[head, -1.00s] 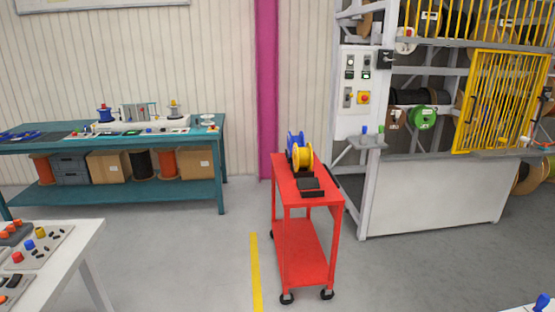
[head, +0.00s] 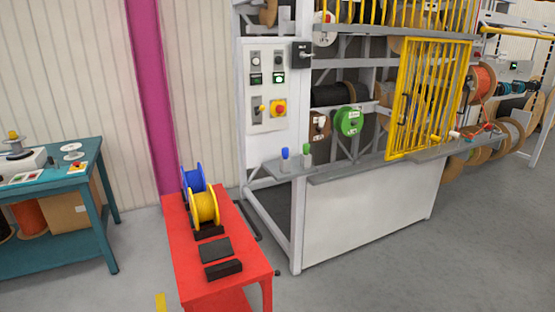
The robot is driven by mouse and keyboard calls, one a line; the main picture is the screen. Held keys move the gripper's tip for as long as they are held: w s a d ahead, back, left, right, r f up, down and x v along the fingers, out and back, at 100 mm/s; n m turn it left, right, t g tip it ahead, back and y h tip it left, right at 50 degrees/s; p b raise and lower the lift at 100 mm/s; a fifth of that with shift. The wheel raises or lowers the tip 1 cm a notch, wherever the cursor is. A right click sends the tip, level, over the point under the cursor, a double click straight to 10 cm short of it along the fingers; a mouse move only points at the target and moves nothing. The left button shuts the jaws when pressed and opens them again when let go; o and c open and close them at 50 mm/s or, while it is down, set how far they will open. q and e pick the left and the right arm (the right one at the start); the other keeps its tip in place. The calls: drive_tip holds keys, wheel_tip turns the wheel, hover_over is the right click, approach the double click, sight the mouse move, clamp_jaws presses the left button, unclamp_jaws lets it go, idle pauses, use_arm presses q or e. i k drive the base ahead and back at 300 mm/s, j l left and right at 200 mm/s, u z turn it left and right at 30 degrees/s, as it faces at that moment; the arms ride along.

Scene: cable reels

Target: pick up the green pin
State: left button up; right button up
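The green pin (head: 306,155) stands upright on a small grey ledge (head: 283,169) at the left front of the white reel rack. A blue pin (head: 285,158) stands just to its left on the same ledge. Neither of my grippers shows in the head view, so their state is hidden.
A red cart (head: 178,233) with blue (head: 193,178) and yellow (head: 203,207) spools stands left of the rack. A switch panel (head: 267,85) is above the ledge. A yellow gate (head: 428,100) is at right. A teal table (head: 82,190) is at left. Grey floor in front is clear.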

sight(306, 148)
drive_tip(key=i+l+z, duration=0.15)
drive_tip(key=i+u, duration=0.35)
drive_tip(key=i, duration=0.15)
drive_tip(key=i+u, duration=0.35)
drive_tip(key=i, duration=0.2)
